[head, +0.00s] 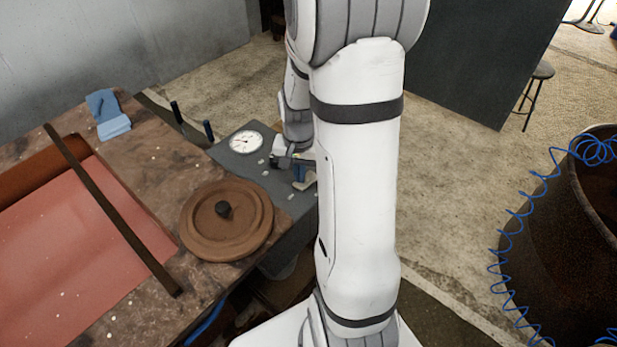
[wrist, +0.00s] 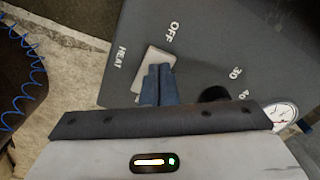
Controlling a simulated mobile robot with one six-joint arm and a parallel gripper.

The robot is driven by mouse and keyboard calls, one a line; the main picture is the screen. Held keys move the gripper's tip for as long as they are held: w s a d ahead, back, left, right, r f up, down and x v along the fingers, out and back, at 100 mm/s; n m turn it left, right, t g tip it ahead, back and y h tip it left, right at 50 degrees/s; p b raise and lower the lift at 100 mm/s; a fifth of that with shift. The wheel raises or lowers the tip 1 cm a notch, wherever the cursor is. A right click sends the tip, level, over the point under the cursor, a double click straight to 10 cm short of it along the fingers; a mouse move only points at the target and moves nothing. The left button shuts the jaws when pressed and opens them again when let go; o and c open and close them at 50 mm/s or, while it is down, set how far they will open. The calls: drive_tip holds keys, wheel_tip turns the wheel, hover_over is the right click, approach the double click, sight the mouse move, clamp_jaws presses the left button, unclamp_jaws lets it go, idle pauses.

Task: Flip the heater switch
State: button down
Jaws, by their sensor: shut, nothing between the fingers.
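The heater switch shows in the wrist view as a light grey plate (wrist: 153,58) between the words HEAT and OFF on a dark panel (wrist: 205,40). My gripper (wrist: 158,72) is shut and empty, its blue fingertips overlapping the near part of the switch plate. I cannot tell if they touch it. The switch's rocker or lever is hidden behind the fingers. In the head view, my gripper (head: 303,184) is over the right part of the panel (head: 242,168), and my arm covers that side.
A black knob (wrist: 213,94) sits near the numbers 30 and 40, and a white dial gauge (head: 244,142) is on the panel. A round brown lid (head: 205,235) lies left of the panel. Dark upright handles (head: 178,112) stand behind. A blue cloth (head: 112,127) lies on the bench.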

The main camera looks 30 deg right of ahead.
drive_tip(key=shift+f+b, duration=0.4)
drive_tip(key=shift+f, duration=0.15)
drive_tip(key=shift+r+p, duration=2.65)
drive_tip(key=shift+r, duration=0.9)
drive_tip(key=s+a+r+n+t, duration=0.3)
drive_tip(key=s+a+r+n, duration=0.5)
drive_tip(key=s+a+r, duration=0.3)
drive_tip(key=v, duration=0.3)
drive_tip(key=shift+s+r, duration=0.2)
drive_tip(key=shift+s, duration=0.25)
